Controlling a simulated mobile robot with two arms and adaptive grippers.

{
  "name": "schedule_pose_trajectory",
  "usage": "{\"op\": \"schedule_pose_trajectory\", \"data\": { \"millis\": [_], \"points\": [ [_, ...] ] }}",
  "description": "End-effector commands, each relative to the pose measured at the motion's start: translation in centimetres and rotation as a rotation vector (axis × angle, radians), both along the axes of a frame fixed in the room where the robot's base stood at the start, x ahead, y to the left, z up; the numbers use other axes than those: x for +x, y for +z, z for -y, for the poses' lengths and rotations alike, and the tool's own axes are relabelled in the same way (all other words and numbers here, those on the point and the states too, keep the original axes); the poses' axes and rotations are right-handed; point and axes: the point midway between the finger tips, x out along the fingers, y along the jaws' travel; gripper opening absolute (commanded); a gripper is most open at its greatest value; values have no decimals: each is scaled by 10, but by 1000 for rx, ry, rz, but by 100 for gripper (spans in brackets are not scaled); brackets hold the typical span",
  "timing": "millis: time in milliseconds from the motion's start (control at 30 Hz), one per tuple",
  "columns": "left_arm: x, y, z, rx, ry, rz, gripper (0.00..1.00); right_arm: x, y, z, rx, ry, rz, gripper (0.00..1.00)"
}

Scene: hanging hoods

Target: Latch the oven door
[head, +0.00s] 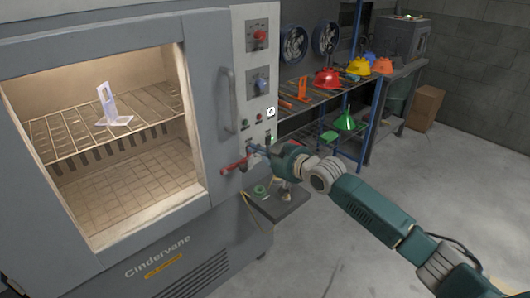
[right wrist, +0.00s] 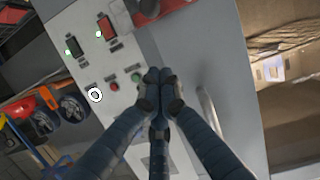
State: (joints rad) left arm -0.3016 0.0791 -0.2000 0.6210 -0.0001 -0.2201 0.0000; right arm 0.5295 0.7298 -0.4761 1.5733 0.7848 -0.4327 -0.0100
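The grey oven door (head: 208,95) with its lit window appears closed beside the control panel (head: 262,85). Its vertical handle (head: 227,100) also shows in the right wrist view (right wrist: 208,112). A red latch lever (head: 234,167) points left from the panel side across the door's edge, tilted slightly down. Part of it shows at the top of the right wrist view (right wrist: 172,5). My right gripper (head: 254,150) is in front of the lower panel, close to the lever's pivot. Its fingers (right wrist: 160,78) are drawn together with nothing visible between them. Contact with the lever cannot be told. My left gripper is out of view.
A white bracket-like piece (head: 112,108) stands on the rack inside the oven. The panel carries a red knob (head: 259,36), a blue knob (head: 261,84) and small buttons. A shelf with hard hats (head: 327,79) stands behind right. The floor at right is clear.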

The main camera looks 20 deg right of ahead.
Motion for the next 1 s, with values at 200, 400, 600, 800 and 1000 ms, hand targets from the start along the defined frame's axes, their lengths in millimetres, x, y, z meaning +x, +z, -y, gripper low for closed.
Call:
{"op": "schedule_pose_trajectory", "data": {
  "millis": [200, 400, 600, 800, 1000],
  "points": [
    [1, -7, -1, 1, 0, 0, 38, -32, 6, 12, -1, 0, -1, 0],
    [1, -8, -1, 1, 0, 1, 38, -40, 10, 14, 0, 0, 0, 0],
    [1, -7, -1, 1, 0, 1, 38, -40, 11, 15, 1, 0, 0, 0],
    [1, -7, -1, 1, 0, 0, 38, -40, 10, 15, 1, 0, 0, 0],
    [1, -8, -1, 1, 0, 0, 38, -38, -23, 24, 3, -32, -38, 0]
  ]
}}
